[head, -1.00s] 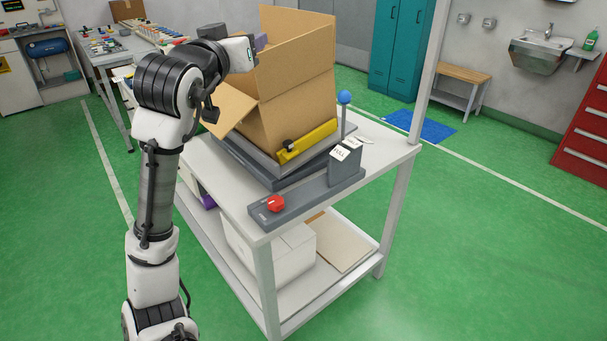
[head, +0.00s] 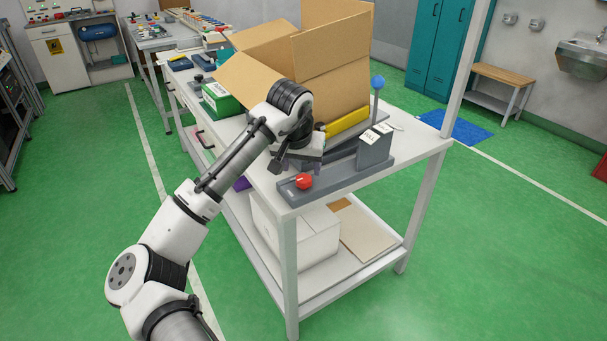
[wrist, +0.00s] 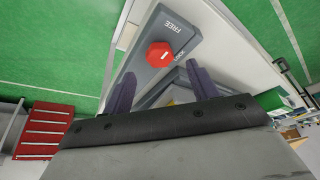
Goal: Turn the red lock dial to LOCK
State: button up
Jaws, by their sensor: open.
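The red lock dial (head: 304,181) sits on the near end of a grey fixture base (head: 340,176) at the table's front corner. In the wrist view the red dial (wrist: 159,54) is a faceted knob with a white mark. The word FREE stands beyond it, and a partly hidden LOCK label lies to its right. My gripper (wrist: 162,85) is open, its two dark fingers apart, with the dial ahead and between their lines. In the head view my gripper (head: 283,167) is just left of the dial, apart from it and partly hidden by my wrist.
An open cardboard box (head: 330,75) stands behind the dial, with a yellow bar (head: 347,121) at its base. A blue-knobbed lever (head: 378,84) and a grey block with a FULL label (head: 375,150) stand to the right. A green box (head: 217,102) is left.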

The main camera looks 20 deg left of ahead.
aim_at(304, 179)
jog(key=shift+x, duration=2.6)
jog(key=c, duration=1)
